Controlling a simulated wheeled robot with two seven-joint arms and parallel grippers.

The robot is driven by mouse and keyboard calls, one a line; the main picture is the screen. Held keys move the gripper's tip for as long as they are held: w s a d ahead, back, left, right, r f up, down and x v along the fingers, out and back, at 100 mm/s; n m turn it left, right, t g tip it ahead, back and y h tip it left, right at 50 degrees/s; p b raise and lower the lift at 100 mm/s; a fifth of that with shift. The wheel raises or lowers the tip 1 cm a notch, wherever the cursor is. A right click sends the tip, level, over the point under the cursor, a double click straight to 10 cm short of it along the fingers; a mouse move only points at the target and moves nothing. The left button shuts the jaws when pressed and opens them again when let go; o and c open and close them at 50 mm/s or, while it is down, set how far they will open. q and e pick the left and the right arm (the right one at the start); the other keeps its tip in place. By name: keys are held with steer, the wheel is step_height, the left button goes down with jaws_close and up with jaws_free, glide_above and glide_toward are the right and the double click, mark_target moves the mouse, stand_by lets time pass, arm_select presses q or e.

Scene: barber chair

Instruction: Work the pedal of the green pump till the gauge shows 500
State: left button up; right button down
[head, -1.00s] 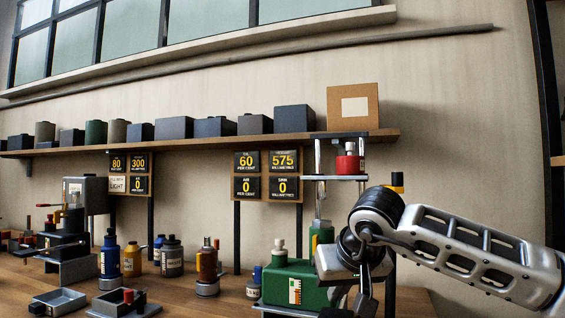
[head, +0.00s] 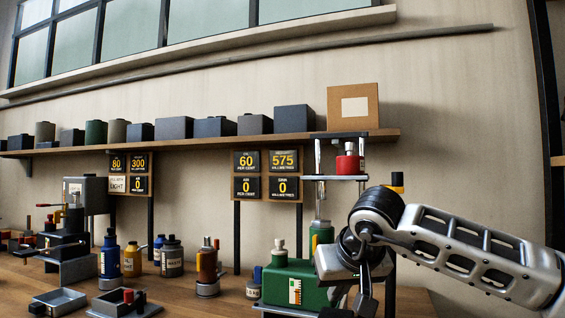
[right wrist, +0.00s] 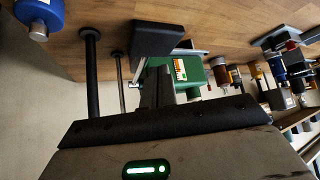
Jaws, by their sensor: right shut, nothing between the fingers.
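The green pump (head: 290,284) stands on the bench at lower centre-right, with a small pale gauge strip (head: 295,291) on its front; its reading is too small to make out. The right wrist view also shows the pump (right wrist: 196,82) and its gauge (right wrist: 180,69). A dark flat plate (right wrist: 158,38), apparently the pedal, lies beside the pump there, with a silver bar by it. My right gripper (head: 364,298) is shut and empty at the pump's right side. Its fingers (right wrist: 160,88) point towards the plate; I cannot tell whether they touch it. My left gripper is not in view.
A press-like stand with a red piece (head: 347,162) rises behind the pump. Bottles (head: 207,272) and metal trays (head: 58,302) fill the bench to the left. Yellow-lettered number boards (head: 265,174) hang under a shelf (head: 230,142) that carries several boxes.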

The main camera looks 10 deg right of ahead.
steer(key=shift+f, duration=0.15)
steer(key=shift+f+b, duration=0.9)
steer(key=shift+f, duration=0.3)
